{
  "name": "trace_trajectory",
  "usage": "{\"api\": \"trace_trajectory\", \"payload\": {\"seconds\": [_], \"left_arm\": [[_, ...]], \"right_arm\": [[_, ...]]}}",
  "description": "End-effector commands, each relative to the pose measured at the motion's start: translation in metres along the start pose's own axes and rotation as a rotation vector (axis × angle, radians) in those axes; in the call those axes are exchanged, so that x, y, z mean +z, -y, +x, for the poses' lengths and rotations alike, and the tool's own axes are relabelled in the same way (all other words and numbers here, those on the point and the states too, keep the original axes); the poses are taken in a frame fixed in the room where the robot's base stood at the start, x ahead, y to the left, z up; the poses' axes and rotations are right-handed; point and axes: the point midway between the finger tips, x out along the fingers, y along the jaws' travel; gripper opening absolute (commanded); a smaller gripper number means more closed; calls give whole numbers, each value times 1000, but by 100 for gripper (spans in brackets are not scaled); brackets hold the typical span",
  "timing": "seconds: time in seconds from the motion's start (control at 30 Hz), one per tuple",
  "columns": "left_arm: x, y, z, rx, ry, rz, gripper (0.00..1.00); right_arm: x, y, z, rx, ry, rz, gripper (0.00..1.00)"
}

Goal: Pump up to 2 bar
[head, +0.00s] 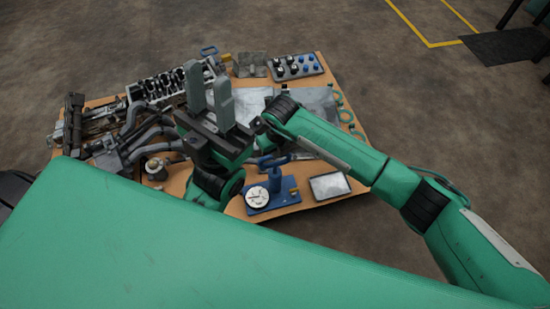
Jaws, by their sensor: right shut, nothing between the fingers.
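A blue hand pump (275,182) stands upright on a blue base at the table's near edge, with a blue handle on top. Its round white gauge (257,197) sits at the base's left; the needle is too small to read. My left gripper (208,92) is up and left of the pump, its two grey fingers apart, pointing up, with nothing between them. My right arm comes in from the right; its gripper (257,124) is small, shut and empty, above and behind the pump handle, partly hidden by the left gripper. Neither gripper visibly touches the pump.
The wooden table (180,187) carries an engine block (165,86), grey pipes (150,145), a tray of small fittings (294,67), green rings (345,115) and a flat pale-topped tray (329,186) right of the pump. Open floor surrounds the table.

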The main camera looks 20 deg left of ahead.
Motion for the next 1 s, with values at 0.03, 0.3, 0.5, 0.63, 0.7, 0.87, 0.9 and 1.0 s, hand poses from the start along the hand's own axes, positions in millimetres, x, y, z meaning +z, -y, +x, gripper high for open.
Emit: {"api": "trace_trajectory", "payload": {"seconds": [0.03,0.3,0.5,0.63,0.7,0.87,0.9,1.0], "left_arm": [[0,0,-1,1,-10,0,32],[-1,0,2,4,-21,1,32],[-1,0,2,3,-20,0,32],[0,0,-2,3,-19,0,32],[1,0,-7,4,-19,0,32],[3,0,-22,4,-19,0,32],[3,0,-25,4,-19,0,32],[3,0,-27,4,-19,0,32]], "right_arm": [[0,0,6,0,0,0,0],[0,0,9,0,1,0,0],[0,0,9,0,1,1,0],[0,1,14,-1,0,1,0],[-1,1,21,-1,-1,1,0],[-3,1,41,-1,0,2,0],[-4,1,46,-1,0,2,0],[-4,1,50,-1,1,1,0]]}}
